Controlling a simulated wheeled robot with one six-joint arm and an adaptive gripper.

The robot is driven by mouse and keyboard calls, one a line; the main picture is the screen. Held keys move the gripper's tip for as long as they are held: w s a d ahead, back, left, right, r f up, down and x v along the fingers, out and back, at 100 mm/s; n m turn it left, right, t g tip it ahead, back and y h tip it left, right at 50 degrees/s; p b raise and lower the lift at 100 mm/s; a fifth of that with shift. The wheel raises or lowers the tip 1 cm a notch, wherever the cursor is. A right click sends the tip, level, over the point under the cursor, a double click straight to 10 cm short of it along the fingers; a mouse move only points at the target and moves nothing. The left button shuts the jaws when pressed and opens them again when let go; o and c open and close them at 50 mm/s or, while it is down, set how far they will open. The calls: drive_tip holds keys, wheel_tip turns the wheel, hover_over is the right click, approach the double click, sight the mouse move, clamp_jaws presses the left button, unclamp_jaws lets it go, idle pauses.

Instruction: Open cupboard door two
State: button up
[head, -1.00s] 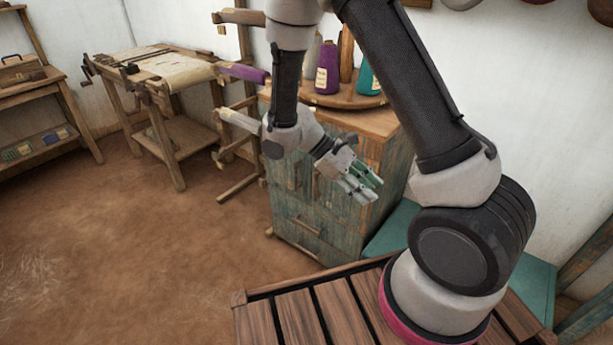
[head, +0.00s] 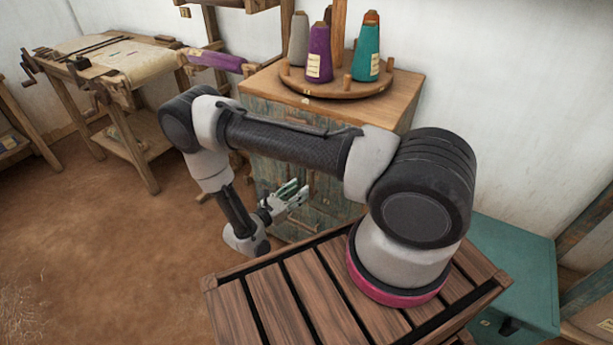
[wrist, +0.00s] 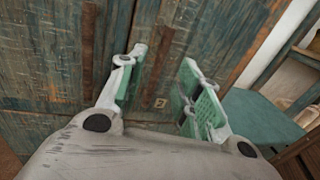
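The cupboard (head: 325,210) is weathered teal and brown wood, standing behind my arm in the head view. My arm hides much of its front. In the wrist view, upright door boards (wrist: 75,45) fill most of the picture.
A round wooden stand (head: 335,88) with several thread cones sits on the cupboard. A teal chest (head: 510,265) stands to the right, also in the wrist view (wrist: 255,115). The earth floor (head: 90,235) is open at front left.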

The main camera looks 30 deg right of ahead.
hover_over(312, 195)
drive_tip(key=shift+w+d+r, duration=0.1)
drive_tip(key=shift+w+r, duration=0.1)
drive_tip(key=shift+w, duration=0.2)
clamp_jaws()
